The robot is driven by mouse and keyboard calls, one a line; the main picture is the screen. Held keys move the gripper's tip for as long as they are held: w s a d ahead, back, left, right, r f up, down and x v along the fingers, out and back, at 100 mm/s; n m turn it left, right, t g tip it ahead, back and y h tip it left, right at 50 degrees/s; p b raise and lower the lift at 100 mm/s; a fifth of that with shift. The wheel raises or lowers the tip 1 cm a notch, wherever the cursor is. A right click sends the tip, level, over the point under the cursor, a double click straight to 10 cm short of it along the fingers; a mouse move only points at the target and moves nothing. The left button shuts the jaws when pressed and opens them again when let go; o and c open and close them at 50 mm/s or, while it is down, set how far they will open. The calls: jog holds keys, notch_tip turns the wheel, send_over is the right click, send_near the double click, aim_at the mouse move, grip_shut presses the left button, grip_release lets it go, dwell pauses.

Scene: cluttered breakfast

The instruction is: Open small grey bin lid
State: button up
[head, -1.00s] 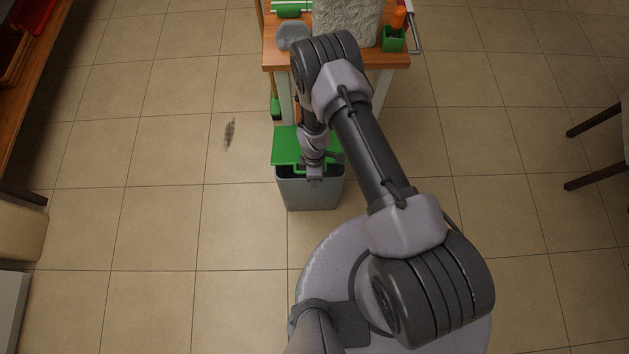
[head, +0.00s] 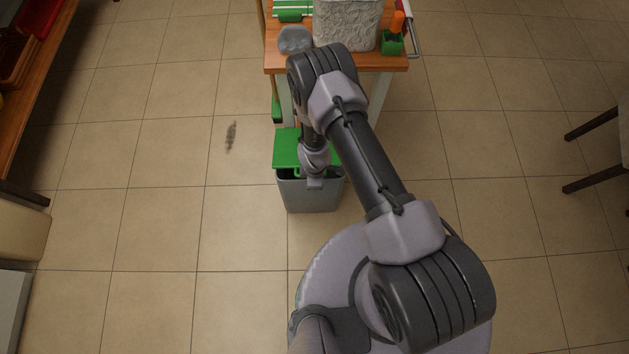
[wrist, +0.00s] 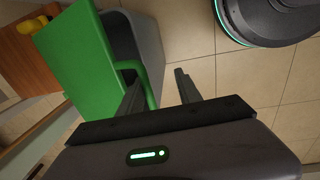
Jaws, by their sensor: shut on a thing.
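The small grey bin (head: 312,194) stands on the floor in front of the wooden table. Its green lid (head: 287,150) shows behind my wrist; the lid is raised at the front, with a dark gap above the rim. In the wrist view the green lid (wrist: 80,60) stands at an angle to the grey bin (wrist: 145,35). My gripper (wrist: 160,82) is at the green lid handle (wrist: 151,92), with the handle's bar between its fingers. In the head view my gripper (head: 314,183) is over the bin's front edge, and my arm hides part of the lid.
The wooden table (head: 390,66) behind the bin bears a textured white container (head: 347,22), a grey item (head: 295,39) and a green holder (head: 392,43). A dark smudge (head: 230,136) marks the tiled floor at left.

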notch_tip(320, 180, up, 16)
jog(key=w+p, duration=0.1)
jog(key=p, duration=1.2)
jog(key=shift+w+r, duration=0.2)
jog(key=shift+w, duration=0.1)
jog(key=shift+c, duration=0.3)
